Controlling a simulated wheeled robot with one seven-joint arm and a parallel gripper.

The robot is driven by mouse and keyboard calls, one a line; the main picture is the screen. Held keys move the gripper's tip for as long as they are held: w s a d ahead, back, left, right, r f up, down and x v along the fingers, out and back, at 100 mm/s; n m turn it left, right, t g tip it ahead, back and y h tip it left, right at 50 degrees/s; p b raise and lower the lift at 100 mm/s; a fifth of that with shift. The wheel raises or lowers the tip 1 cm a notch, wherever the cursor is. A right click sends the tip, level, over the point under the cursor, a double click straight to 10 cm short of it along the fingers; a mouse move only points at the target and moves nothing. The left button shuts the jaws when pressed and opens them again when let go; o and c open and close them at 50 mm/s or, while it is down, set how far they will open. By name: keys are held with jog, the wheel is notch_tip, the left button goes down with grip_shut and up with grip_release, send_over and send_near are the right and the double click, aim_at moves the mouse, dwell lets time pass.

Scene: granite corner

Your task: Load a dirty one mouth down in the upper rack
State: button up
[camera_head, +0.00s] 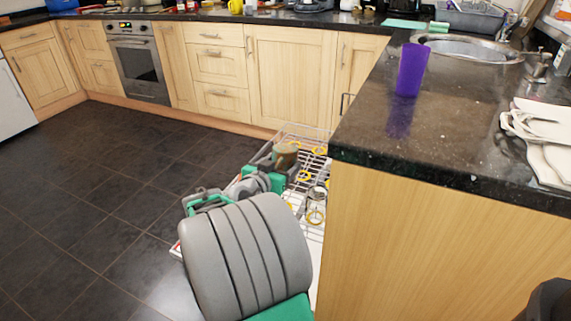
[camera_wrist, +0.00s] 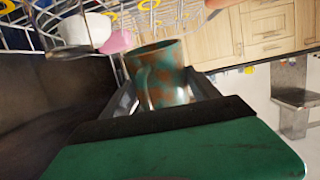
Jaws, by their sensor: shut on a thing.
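My gripper (camera_wrist: 160,95) is shut on a teal mug with brown stains (camera_wrist: 158,70). The mug's handle faces the wrist camera, and its rim is at the end farther from my palm. In the head view the brownish mug (camera_head: 286,154) shows small, beyond my arm, over the pulled-out wire rack (camera_head: 300,132). Its tilt is hard to tell there. The wire rack also shows at the upper left of the wrist view (camera_wrist: 30,42), beside the mug. A white cup (camera_wrist: 88,32) and a pink cup (camera_wrist: 118,42) are there. My arm hides much of the rack.
Yellow rings (camera_head: 315,217) show on the rack. The granite counter (camera_head: 365,130) ends close to the rack's right. A purple tumbler (camera_head: 412,70) and pale crockery (camera_head: 545,135) stand on it, with a sink (camera_head: 470,47) behind. The dark tiled floor (camera_head: 110,190) at left is clear.

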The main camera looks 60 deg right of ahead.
notch_tip(320, 180, down, 11)
jog(key=b, duration=0.9)
jog(key=shift+b, duration=0.35)
jog(key=o, duration=1.8)
jog(key=shift+a, duration=0.15)
jog(key=p+v, duration=0.1)
jog(key=v, duration=0.2)
jog(key=p+v, duration=0.2)
jog(key=v, duration=0.2)
jog(key=shift+r, duration=0.25)
jog(key=shift+a, duration=0.2)
